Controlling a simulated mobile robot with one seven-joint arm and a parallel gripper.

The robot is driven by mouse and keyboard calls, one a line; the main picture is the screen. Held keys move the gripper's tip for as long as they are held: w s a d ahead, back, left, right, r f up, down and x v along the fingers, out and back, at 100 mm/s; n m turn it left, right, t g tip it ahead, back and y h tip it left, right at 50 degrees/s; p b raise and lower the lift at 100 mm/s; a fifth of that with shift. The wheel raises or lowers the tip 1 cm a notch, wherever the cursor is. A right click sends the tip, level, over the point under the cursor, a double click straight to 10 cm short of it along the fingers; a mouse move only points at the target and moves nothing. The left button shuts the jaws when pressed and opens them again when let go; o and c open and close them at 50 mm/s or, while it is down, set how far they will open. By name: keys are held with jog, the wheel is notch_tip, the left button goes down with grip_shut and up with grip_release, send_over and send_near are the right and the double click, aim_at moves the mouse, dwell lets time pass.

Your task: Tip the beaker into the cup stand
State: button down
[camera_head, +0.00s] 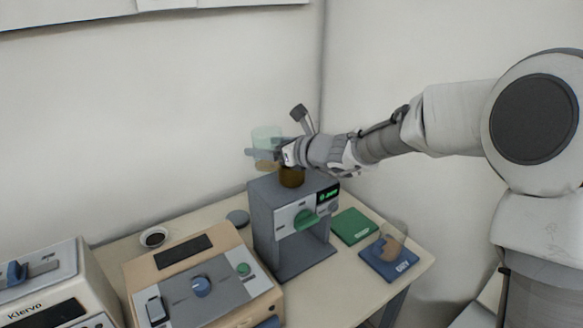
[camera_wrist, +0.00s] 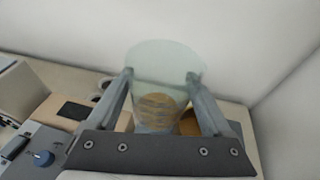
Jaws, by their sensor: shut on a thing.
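A clear greenish beaker (camera_head: 267,135) with brown contents low inside is held in the air at the top of the grey machine, near the wall. It looks roughly upright. My gripper (camera_head: 266,153) is shut on it. In the wrist view the beaker (camera_wrist: 165,65) sits between the two fingers (camera_wrist: 160,76), with the brown contents showing through the glass. A brown round cup-like holder (camera_head: 291,178), possibly the cup stand, is on top of the grey machine, partly hidden by my gripper. A brown-orange piece (camera_wrist: 189,124) shows behind the right finger in the wrist view.
The grey machine (camera_head: 262,226) has a green knob and lit display. A green mat (camera_head: 354,226) and a blue mat (camera_head: 374,264) bearing a glass with brown contents lie to its right. A tan furnace (camera_head: 238,298), small white bowl (camera_head: 153,238) and grey disc (camera_head: 237,217) are left.

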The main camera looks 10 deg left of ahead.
jog(key=shift+r, duration=0.1)
notch_tip(320, 180, up, 5)
jog(key=p, duration=0.4)
dwell(0.3)
